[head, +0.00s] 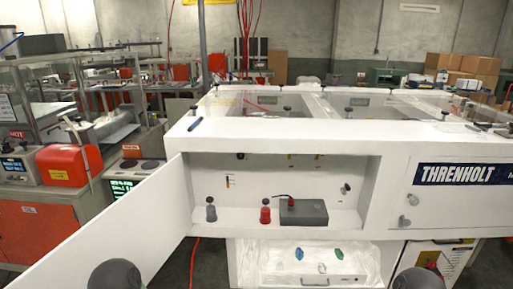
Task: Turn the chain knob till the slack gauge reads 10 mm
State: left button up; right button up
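A white cabinet (290,128) stands ahead with an open compartment. In its back wall at the right is a small dark round knob (346,188); I cannot tell whether it is the chain knob. On the compartment floor stand a grey-topped piece (211,210), a red-topped piece (265,212) and a dark grey box (304,212). Neither gripper is in view; only dark rounded parts of my arms show at the bottom edge.
The compartment's white door (110,232) swings out wide to the left. A closed panel labelled THRENHOLT (460,174) is at the right. Below, a clear-covered bay (318,262) holds coloured parts. An orange-red machine (70,165) stands at the left.

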aim_at(240, 156)
jog(key=i+l+u, duration=0.5)
jog(key=u, duration=0.2)
jog(key=i+l+u, duration=0.15)
jog(key=l+u, duration=0.25)
